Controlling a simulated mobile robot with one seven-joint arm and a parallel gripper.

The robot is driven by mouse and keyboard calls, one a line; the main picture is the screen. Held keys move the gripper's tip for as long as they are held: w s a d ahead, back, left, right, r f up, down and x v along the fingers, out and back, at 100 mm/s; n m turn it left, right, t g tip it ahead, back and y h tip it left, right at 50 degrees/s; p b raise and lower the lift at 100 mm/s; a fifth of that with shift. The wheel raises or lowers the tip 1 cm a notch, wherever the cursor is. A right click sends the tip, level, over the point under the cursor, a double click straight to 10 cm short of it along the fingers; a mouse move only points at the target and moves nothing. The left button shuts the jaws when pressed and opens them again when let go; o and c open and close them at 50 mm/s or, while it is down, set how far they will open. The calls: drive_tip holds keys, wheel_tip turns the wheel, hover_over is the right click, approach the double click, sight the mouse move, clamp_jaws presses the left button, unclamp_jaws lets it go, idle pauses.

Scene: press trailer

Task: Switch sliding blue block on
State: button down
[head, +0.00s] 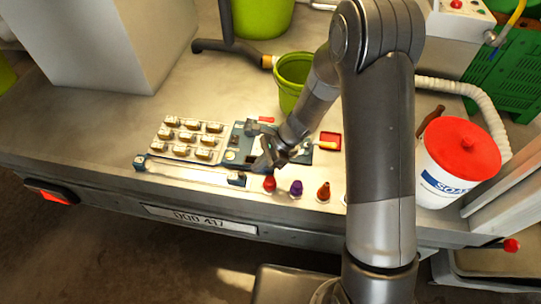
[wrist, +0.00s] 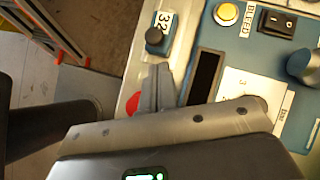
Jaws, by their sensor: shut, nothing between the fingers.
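A blue control panel (head: 241,141) lies on the grey bench, left of my arm in the head view. My gripper (head: 268,158) is over its front part, fingers shut and empty. In the wrist view the closed fingers (wrist: 158,88) point up the picture, along the left side of the panel (wrist: 203,38). In the head view, small dark blue blocks end a pale rail (head: 190,174) at the bench front. I cannot tell which part is the sliding blue block.
The panel carries a yellow button (wrist: 227,13), a black rocker switch (wrist: 276,21) and a round knob (wrist: 302,65). Several pegs, including a red one (head: 269,184), line the front. A white bucket (head: 447,170) stands right; a green bucket (head: 290,75) stands behind.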

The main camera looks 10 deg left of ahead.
drive_tip(key=shift+s+a+f, duration=0.1)
drive_tip(key=shift+s+a, duration=0.15)
drive_tip(key=shift+a, duration=0.2)
drive_tip(key=shift+s+a+f, duration=0.1)
drive_tip(key=shift+s+a, duration=0.15)
drive_tip(key=shift+a, duration=0.2)
drive_tip(key=shift+a, duration=0.1)
drive_tip(key=a, duration=2.3)
drive_tip(key=shift+a, duration=0.15)
drive_tip(key=shift+w+d, duration=0.15)
drive_tip(key=shift+d, duration=0.15)
drive_tip(key=d, duration=0.1)
drive_tip(key=w, duration=0.1)
drive_tip(key=d, duration=0.1)
drive_tip(key=shift+w+d+r, duration=0.25)
drive_tip(key=shift+d+r, duration=0.1)
drive_tip(key=v, duration=1)
